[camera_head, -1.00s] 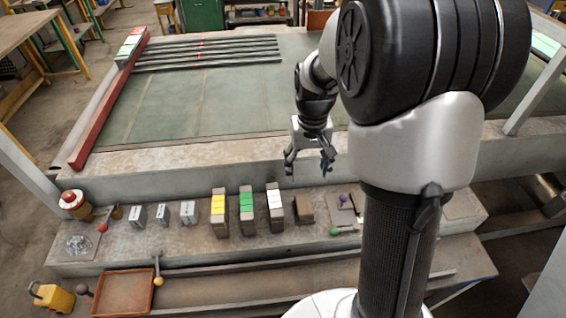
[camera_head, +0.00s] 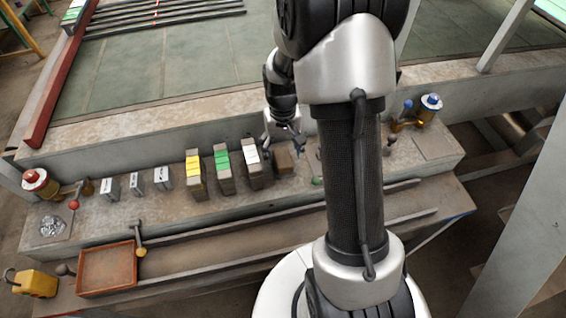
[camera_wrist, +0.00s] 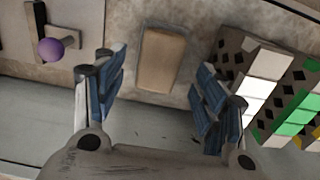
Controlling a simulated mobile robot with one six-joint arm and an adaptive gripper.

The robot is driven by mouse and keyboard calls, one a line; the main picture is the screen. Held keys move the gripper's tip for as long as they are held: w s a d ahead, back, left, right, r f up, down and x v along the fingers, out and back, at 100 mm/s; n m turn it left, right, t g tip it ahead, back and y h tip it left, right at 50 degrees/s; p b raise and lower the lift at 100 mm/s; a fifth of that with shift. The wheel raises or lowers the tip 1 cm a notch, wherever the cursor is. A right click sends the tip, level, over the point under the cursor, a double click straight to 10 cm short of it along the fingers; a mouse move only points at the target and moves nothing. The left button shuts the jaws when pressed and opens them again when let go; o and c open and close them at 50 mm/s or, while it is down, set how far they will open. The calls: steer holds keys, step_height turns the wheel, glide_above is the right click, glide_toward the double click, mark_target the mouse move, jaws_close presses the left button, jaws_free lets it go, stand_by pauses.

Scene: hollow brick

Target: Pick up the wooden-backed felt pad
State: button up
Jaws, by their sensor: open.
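The wooden-backed felt pad (camera_head: 284,160) is a small brown block on the concrete ledge, right of the brick with white patches. In the wrist view the pad (camera_wrist: 162,62) lies upper centre, its tan face showing, between and beyond the fingertips. My gripper (camera_head: 283,144) is above and just behind the pad in the head view. In the wrist view my gripper (camera_wrist: 155,84) has its blue-grey fingers spread wide with nothing between them. I see no contact with the pad.
Hollow bricks with white (camera_head: 251,151), green (camera_head: 222,158) and yellow (camera_head: 194,164) patches stand left of the pad; the white one is close to my right finger in the wrist view. A purple-knobbed lever (camera_wrist: 51,49) is on the other side. A red tray (camera_head: 107,270) is at lower left.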

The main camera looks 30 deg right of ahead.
mark_target(283, 157)
step_height(283, 157, down, 4)
steer(key=shift+f+b, duration=0.1)
steer(key=shift+b, duration=0.5)
steer(key=shift+c, duration=0.2)
steer(key=c, duration=1.3)
steer(key=shift+o, duration=0.2)
steer(key=shift+r, duration=0.2)
